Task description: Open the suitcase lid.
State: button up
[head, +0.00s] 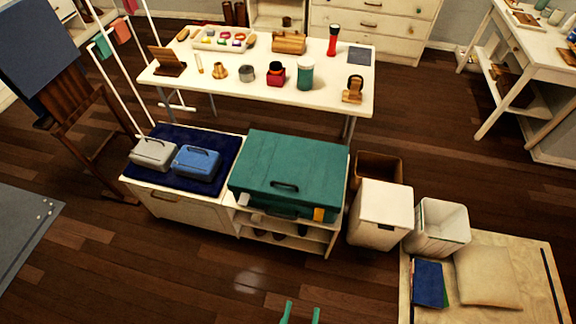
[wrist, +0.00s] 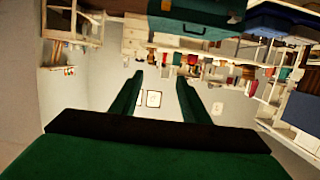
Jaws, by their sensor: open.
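The teal suitcase (head: 300,155) lies flat on a white shelf unit in the middle of the head view, its lid down. A dark handle (head: 284,187) is on the lid, and another dark handle shows on the front side. My gripper (head: 301,313) shows only as two green fingertips at the bottom edge, apart from the suitcase. In the wrist view, my gripper (wrist: 160,75) is open and empty, and the suitcase (wrist: 196,14) appears upside down at the top.
A grey case (head: 153,153) and a blue case (head: 196,163) stand left of the suitcase on a navy cloth. A white table (head: 220,80) with small items is behind. White bins (head: 380,205) stand to the right. Floor (head: 215,265) in front is clear.

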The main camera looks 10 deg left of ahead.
jog(key=shift+w+f, duration=0.1)
jog(key=shift+f, duration=0.05)
jog(key=shift+c, duration=1.1)
jog(key=w+a+f+m+g+y, duration=0.1)
jog(key=w+f+m+g, duration=0.3)
jog(key=w+f, duration=0.7)
jog(key=w+a+f+m+g+y, duration=0.1)
jog(key=w+f+m+g, duration=0.2)
jog(key=w+f+m, duration=0.65)
jog(key=w+a+r+g+y, duration=0.1)
jog(key=w+a, duration=0.1)
jog(key=w, duration=0.5)
jog(key=w+a+r+g, duration=0.2)
jog(key=w, duration=0.6)
jog(key=w+a+r+m+g+y, duration=0.1)
jog(key=w+a+r+m+g, duration=0.1)
jog(key=w+r, duration=0.3)
jog(key=w+a+r+m+g+y, duration=0.1)
jog(key=w+a+r+m, duration=0.1)
jog(key=r, duration=0.5)
send_over(285, 190)
notch_tip(285, 190, down, 10)
jog(key=shift+r, duration=0.1)
jog(key=shift+w, duration=0.1)
grip_shut()
